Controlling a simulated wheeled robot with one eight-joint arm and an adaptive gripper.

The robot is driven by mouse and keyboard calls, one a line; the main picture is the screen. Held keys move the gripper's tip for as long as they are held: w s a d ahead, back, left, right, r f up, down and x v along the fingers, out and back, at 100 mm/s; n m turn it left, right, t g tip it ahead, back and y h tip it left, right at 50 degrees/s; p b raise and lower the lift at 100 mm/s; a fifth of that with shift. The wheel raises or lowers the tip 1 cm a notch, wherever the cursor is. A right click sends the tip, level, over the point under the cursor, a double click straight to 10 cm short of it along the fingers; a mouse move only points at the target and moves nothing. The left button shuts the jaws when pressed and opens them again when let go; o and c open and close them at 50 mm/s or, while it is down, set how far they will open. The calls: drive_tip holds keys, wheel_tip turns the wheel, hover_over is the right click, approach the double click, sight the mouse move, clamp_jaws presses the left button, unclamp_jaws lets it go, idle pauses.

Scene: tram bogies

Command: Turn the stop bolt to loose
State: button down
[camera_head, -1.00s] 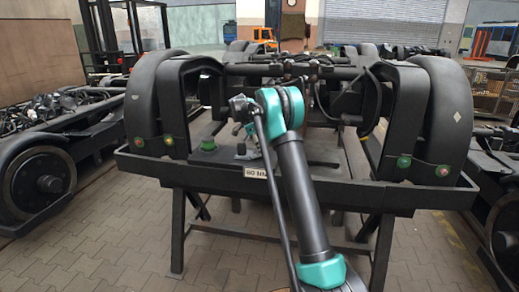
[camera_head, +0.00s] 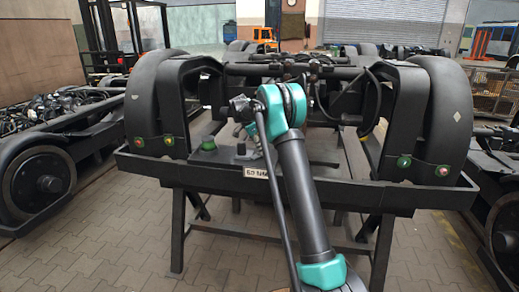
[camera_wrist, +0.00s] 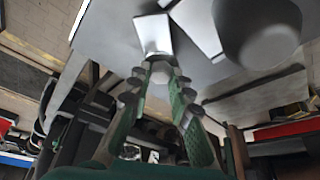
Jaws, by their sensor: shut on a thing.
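The stop bolt (camera_wrist: 160,70) shows in the wrist view as a small pale hexagonal head at the edge of a grey metal part. My gripper (camera_wrist: 158,80) has its green padded fingers on both sides of this head, shut on it at the tips. In the head view my gripper is mostly hidden behind my teal and black wrist, above the front plate of the middle bogie (camera_head: 420,192). The bolt cannot be made out there.
A green round knob (camera_head: 208,143) and a small dark post (camera_head: 241,149) stand on the plate left of my wrist. A white number plate (camera_head: 256,172) is on the front edge. In the wrist view a large grey cylinder (camera_wrist: 257,32) lies close to the right.

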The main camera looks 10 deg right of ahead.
drive_tip(key=n+t, duration=0.1)
drive_tip(key=n, duration=0.2)
drive_tip(key=n+t+y, duration=0.1)
drive_tip(key=n, duration=0.3)
drive_tip(key=shift+s+d, duration=0.15)
drive_tip(key=n+y, duration=0.1)
drive_tip(key=n, duration=0.2)
drive_tip(key=n+t+y, duration=0.1)
drive_tip(key=n, duration=0.2)
drive_tip(key=shift+d+t+y, duration=0.15)
drive_tip(key=shift+t+y, duration=0.15)
drive_tip(key=n+y, duration=0.1)
drive_tip(key=n, duration=0.3)
drive_tip(key=shift+d, duration=0.1)
drive_tip(key=n+y, duration=0.1)
drive_tip(key=n, duration=0.2)
drive_tip(key=shift+d+n+y, duration=0.1)
drive_tip(key=shift+n+y, duration=0.2)
drive_tip(key=shift+y, duration=0.1)
drive_tip(key=n+g+y, duration=0.1)
drive_tip(key=n, duration=0.2)
drive_tip(key=n+g+y, duration=0.1)
drive_tip(key=n, duration=0.2)
drive_tip(key=shift+n, duration=0.3)
drive_tip(key=shift+d, duration=0.1)
drive_tip(key=c, duration=1.4)
unclamp_jaws()
drive_tip(key=shift+o, duration=0.2)
drive_tip(key=shift+r, duration=0.1)
